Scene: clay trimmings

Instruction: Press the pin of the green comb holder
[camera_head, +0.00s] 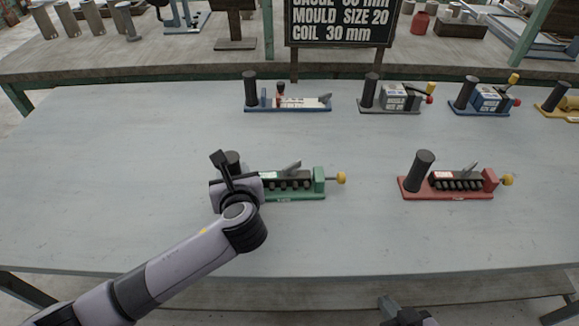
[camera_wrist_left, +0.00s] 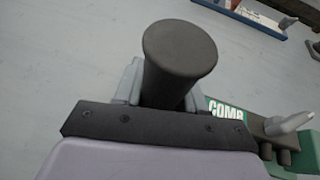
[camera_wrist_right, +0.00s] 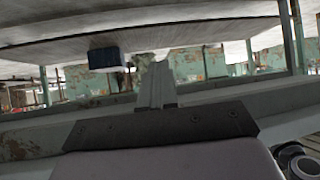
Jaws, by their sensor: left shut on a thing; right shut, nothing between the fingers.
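The green comb holder (camera_head: 300,198) lies on the grey table in the head view, with a row of dark teeth and a grey lever on top. Its pin with a yellow knob (camera_head: 341,178) sticks out of the right end block. At its left end stands a black post (camera_wrist_left: 180,55). My left gripper (camera_wrist_left: 160,95) is shut on this post, one finger on each side; the arm hides part of the holder's left end. My right gripper (camera_head: 388,303) is shut and empty, low at the bottom of the head view, in front of the table's near edge and away from the pin.
A red comb holder (camera_head: 445,194) stands to the right of the green one. Blue, grey, another blue and yellow devices line the back. A dark sign (camera_head: 340,22) stands behind them. The table (camera_head: 360,235) is clear in front of the holders.

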